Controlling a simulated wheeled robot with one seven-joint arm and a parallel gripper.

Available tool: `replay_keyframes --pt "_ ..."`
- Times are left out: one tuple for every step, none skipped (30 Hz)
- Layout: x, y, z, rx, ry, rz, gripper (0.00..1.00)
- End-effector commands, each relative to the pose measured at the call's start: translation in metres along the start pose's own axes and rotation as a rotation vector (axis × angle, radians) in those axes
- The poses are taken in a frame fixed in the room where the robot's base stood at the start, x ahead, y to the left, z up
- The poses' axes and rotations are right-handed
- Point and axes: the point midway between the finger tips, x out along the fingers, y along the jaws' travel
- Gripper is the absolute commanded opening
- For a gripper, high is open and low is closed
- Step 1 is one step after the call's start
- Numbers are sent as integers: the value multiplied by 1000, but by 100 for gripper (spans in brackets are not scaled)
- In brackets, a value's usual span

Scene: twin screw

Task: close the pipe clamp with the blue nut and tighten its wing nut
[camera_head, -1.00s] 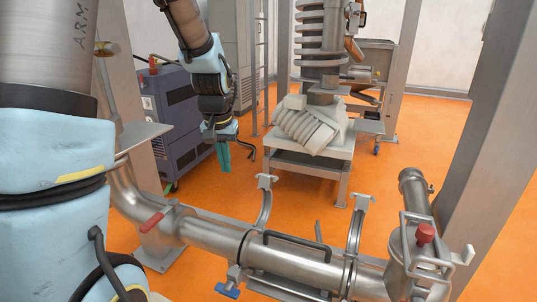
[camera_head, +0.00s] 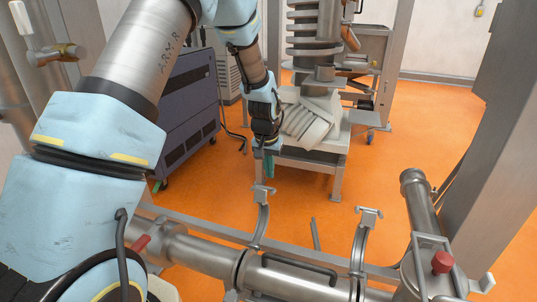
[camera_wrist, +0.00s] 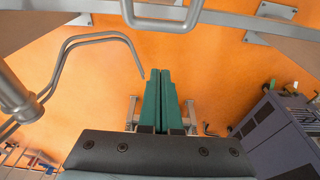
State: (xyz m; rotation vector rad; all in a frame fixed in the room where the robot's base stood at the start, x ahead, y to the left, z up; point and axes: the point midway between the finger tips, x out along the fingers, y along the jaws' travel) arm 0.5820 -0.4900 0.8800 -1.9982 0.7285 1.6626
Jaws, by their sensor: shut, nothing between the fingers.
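The left pipe clamp stands open in the head view. Its curved upper half (camera_head: 262,222) is swung up behind the steel pipe (camera_head: 200,255), with a forked end at the top. The blue nut is out of the head view now. My gripper (camera_head: 268,166), with green fingers, is above and behind the raised clamp half, apart from it. In the wrist view my gripper (camera_wrist: 160,74) has its two fingers side by side, shut and empty.
A second open clamp half (camera_head: 361,245) stands to the right. A red knob (camera_head: 441,262) tops the fitting at the right. A purple cabinet (camera_head: 187,110) and a steel stand (camera_head: 340,150) are behind. A red handle (camera_head: 140,243) sits on the pipe at left.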

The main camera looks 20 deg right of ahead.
Motion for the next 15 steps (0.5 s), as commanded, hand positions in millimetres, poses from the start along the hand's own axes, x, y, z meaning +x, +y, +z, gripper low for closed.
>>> replay_keyframes --pt "8 0 1 0 -4 0 0" --pt "13 0 1 1 -4 0 0" --pt "6 0 7 1 -2 0 0" --pt "3 0 12 1 -1 0 0" --pt "2 0 16 1 0 0 0" --pt "0 0 21 1 -1 0 0" --pt "0 0 24 1 0 0 0" --pt "-1 0 27 1 0 0 0" --pt "-1 0 31 1 -1 0 0" --pt "-1 0 33 1 0 0 0" --pt "-2 0 34 1 1 0 0" --pt "-2 0 36 1 1 1 0" --pt "-2 0 37 1 1 1 0" --pt "-2 0 37 1 0 1 0" --pt "-2 0 38 1 0 1 0"
